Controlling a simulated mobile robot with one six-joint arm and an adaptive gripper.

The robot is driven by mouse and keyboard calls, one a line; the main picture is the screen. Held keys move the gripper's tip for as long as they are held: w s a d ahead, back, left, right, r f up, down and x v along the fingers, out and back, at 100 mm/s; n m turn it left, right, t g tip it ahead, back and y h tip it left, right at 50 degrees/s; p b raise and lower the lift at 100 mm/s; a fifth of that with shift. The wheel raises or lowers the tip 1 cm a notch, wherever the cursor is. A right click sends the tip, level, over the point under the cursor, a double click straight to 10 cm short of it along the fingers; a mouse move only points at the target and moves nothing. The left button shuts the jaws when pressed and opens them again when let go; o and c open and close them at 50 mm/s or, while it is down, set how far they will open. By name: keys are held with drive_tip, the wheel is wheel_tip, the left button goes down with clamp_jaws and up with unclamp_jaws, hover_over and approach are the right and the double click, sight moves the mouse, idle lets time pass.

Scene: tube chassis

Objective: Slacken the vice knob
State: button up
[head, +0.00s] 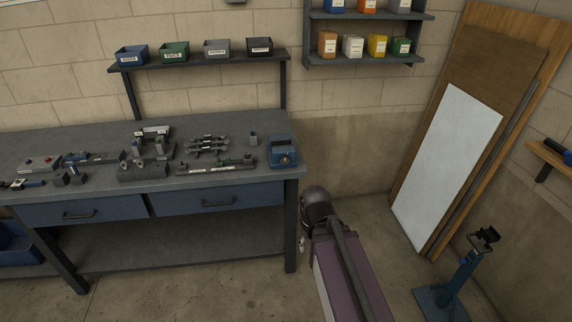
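A blue vice (282,145) stands at the right front corner of the workbench. A small round knob (285,160) shows on its front face; its details are too small to make out. My arm rises from the bottom of the head view, to the right of the bench and apart from the vice. Its dark rounded joint is nearest the bench corner. I cannot make out my gripper's fingers; nothing in the view shows them clearly.
The workbench (225,176) carries fixtures and several metal parts left of the vice. Labelled bins line a shelf (190,61) above it. Leaning boards (447,165) and a blue stand (460,285) are at right. Some floor is free between bench and boards.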

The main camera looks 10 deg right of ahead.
drive_tip(key=o, duration=0.3)
drive_tip(key=shift+o, duration=0.6)
drive_tip(key=shift+w+f, duration=0.1)
drive_tip(key=shift+w, duration=0.05)
drive_tip(key=w+a+f+m+t+y+b, duration=0.25)
drive_tip(key=w+m+t+b, duration=0.2)
drive_tip(key=w+m, duration=0.35)
drive_tip(key=w+a+f+m+t+y+b, duration=0.15)
drive_tip(key=w+a+m+t+b, duration=0.35)
drive_tip(key=w, duration=0.5)
drive_tip(key=w+d+m+t+h+b, duration=0.1)
drive_tip(key=w+d+m+t+b, duration=0.1)
drive_tip(key=w+m+b, duration=0.2)
drive_tip(key=w+d+r+m+t+h+b, duration=0.1)
drive_tip(key=w+d+m+t+h+b, duration=0.1)
drive_tip(key=m, duration=0.9)
drive_tip(key=w+d+m+t+h+b, duration=0.1)
drive_tip(key=w+d+m+t+b, duration=0.2)
drive_tip(key=w+m+b, duration=0.3)
drive_tip(key=shift+w+r+m+t, duration=0.15)
drive_tip(key=shift+w+m+t, duration=0.2)
drive_tip(key=shift+m+t, duration=0.6)
drive_tip(key=shift+w, duration=0.1)
